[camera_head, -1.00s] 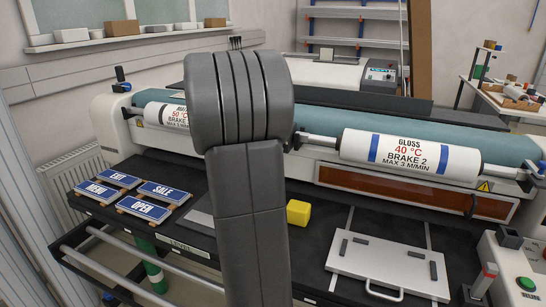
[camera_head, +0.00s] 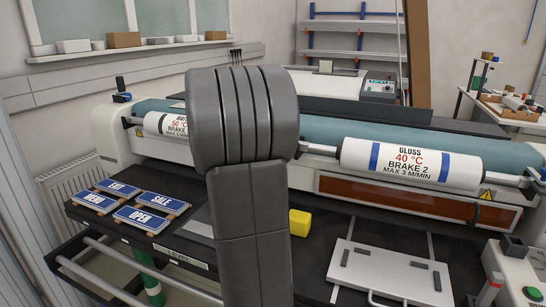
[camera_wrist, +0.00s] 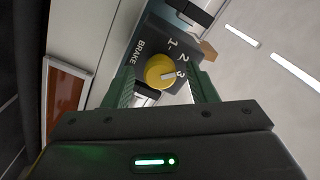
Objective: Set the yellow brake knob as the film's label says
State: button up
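The yellow brake knob (camera_wrist: 157,68) shows in the wrist view on a dark plate (camera_wrist: 147,45) marked BRAKE, 1, 2 and 3. Its white pointer is turned toward the 3. My gripper (camera_wrist: 160,74) is open, with one green finger on each side of the knob in the picture and a visible gap on both sides. In the head view the gloss film roll (camera_head: 410,162) carries a label reading GLOSS, 40 °C, BRAKE 2, MAX 3 M/MIN. A second film roll (camera_head: 168,122) reads 50 °C; my arm partly hides its label. The knob and my gripper are hidden there.
Several blue signs (camera_head: 141,217) lie at the left of the black table. A yellow block (camera_head: 299,222) and a white board with a handle (camera_head: 385,271) lie further right. A control box with a green button (camera_head: 518,280) stands at the right edge.

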jog(key=v, duration=1.4)
jog(key=shift+b, duration=0.45)
jog(key=shift+w+f, duration=0.1)
jog(key=shift+w, duration=0.1)
jog(key=p+x, duration=0.1)
jog(key=x, duration=1.2)
jog(key=shift+w+d, duration=0.2)
jog(key=shift+w, duration=0.1)
jog(key=shift+s, duration=0.1)
